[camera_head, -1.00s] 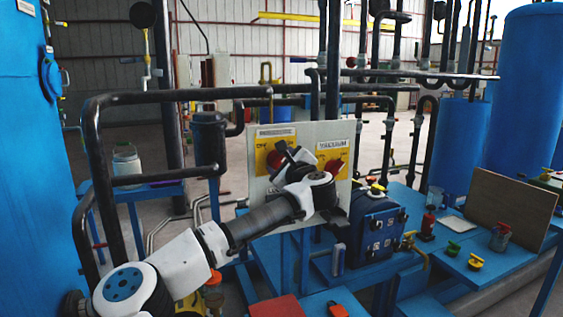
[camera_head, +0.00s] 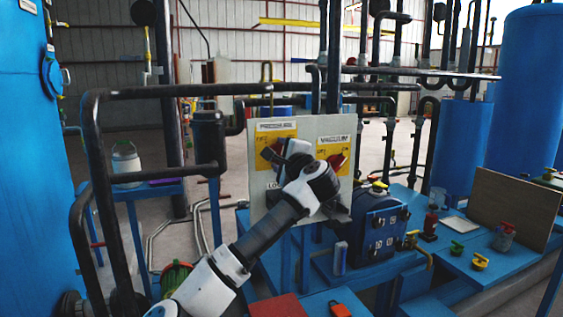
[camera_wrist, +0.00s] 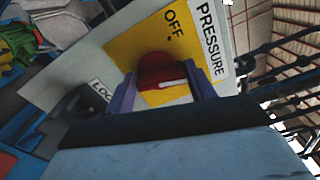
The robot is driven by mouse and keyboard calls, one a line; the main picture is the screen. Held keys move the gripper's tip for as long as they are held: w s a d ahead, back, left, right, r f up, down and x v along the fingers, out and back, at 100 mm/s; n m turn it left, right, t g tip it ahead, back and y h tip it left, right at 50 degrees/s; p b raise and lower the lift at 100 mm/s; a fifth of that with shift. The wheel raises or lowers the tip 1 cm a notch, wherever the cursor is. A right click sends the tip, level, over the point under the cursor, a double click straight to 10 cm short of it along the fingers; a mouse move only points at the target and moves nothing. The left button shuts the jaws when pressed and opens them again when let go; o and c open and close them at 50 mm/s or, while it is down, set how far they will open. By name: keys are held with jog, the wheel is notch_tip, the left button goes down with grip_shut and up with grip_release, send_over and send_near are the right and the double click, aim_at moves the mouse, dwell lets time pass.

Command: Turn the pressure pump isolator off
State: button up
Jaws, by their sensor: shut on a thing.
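The pressure pump isolator is a red rotary knob (camera_wrist: 160,70) on a yellow plate (camera_wrist: 133,45) marked OFF, below a PRESSURE label (camera_wrist: 208,40), in the wrist view. A white line shows on the knob. My gripper (camera_wrist: 163,88) has one finger on each side of the knob and is shut on it. In the head view my gripper (camera_head: 272,155) is at the left yellow plate (camera_head: 290,143) of the upright pale panel (camera_head: 305,128), and mostly hides the knob there. The knob's exact setting is hard to tell.
A second red knob (camera_head: 337,160) marked VACUUM is close on the right of the panel. A dark blue box (camera_head: 378,228) stands on the blue bench just right of my arm. Black pipes (camera_head: 180,91) run on the left.

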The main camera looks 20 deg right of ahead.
jog(key=n+b, duration=0.1)
jog(key=n, duration=0.5)
jog(key=shift+f+n, duration=0.1)
jog(key=shift+n, duration=0.2)
jog(key=n, duration=0.5)
jog(key=shift+a+b, duration=0.15)
jog(key=shift+b, duration=0.15)
jog(key=shift+n, duration=0.3)
jog(key=o, duration=0.9)
jog(key=shift+o, duration=0.2)
jog(key=s+b, duration=0.2)
jog(key=s, duration=1.2)
jog(key=shift+d, duration=0.2)
